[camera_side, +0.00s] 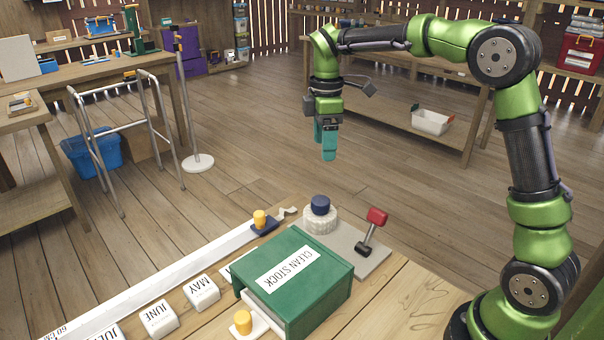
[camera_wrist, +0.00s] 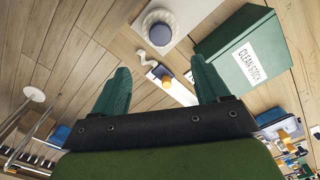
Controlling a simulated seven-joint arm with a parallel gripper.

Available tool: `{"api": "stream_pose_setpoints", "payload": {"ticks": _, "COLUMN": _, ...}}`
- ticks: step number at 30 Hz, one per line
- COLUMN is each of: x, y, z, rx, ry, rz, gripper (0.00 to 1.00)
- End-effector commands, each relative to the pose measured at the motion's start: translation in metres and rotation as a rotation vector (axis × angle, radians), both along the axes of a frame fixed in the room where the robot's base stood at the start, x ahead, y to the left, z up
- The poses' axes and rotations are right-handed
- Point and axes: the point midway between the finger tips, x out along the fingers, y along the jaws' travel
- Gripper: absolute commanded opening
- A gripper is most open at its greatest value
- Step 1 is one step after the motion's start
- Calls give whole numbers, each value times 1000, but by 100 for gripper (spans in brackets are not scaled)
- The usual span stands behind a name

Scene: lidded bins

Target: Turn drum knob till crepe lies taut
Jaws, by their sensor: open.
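The drum (camera_side: 319,219) is a white ribbed cylinder with a dark blue knob (camera_side: 320,204) on top. It stands on a grey plate behind the green bin. In the wrist view the knob (camera_wrist: 160,34) is beyond my fingertips. A long white strip (camera_side: 165,271), seemingly the crepe, runs along the table. Its curled end (camera_side: 288,211) lies beside the drum and looks loose; it also shows in the wrist view (camera_wrist: 146,58). My gripper (camera_side: 326,157) is open and empty, pointing down, raised above and behind the drum. Its two teal fingers (camera_wrist: 160,66) are spread apart.
A yellow peg on a dark blue block (camera_side: 261,221) sits on the strip. A green bin marked CLEAN STOCK (camera_side: 305,290) stands in front of the drum. A red-topped lever (camera_side: 376,217) rises right of the drum. White month blocks (camera_side: 201,292) line the strip.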

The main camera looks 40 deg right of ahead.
Motion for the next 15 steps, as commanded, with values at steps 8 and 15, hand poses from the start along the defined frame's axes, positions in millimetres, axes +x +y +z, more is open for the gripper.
{"api": "stream_pose_setpoints", "payload": {"ticks": 8, "x": -1, "y": 0, "z": -55, "rx": 2, "ry": 5, "rz": -2, "gripper": 75}}
{"api": "stream_pose_setpoints", "payload": {"ticks": 15, "x": -1, "y": 0, "z": -107, "rx": 1, "ry": 4, "rz": -3, "gripper": 75}}
